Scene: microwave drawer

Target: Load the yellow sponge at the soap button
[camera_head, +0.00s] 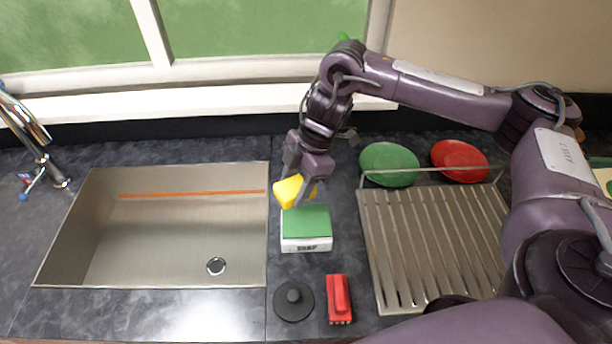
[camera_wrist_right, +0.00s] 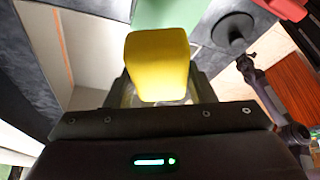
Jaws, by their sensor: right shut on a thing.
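My right gripper (camera_head: 296,195) is shut on the yellow sponge (camera_head: 288,190). The sponge also shows between the fingers in the right wrist view (camera_wrist_right: 158,65). The soap dispenser (camera_head: 306,245) is a white box marked "SOAP" with a broad green button (camera_head: 307,222) on top. The sponge is over the back edge of the button in the head view; whether it touches the button I cannot tell. Part of the green button shows beyond the sponge in the right wrist view (camera_wrist_right: 166,14). My left gripper is not in view.
A dish rack (camera_head: 430,240) with a green plate (camera_head: 389,164) and a red plate (camera_head: 459,160) stands right. A black round lid-like thing (camera_head: 293,301) and red brush (camera_head: 338,298) lie in front.

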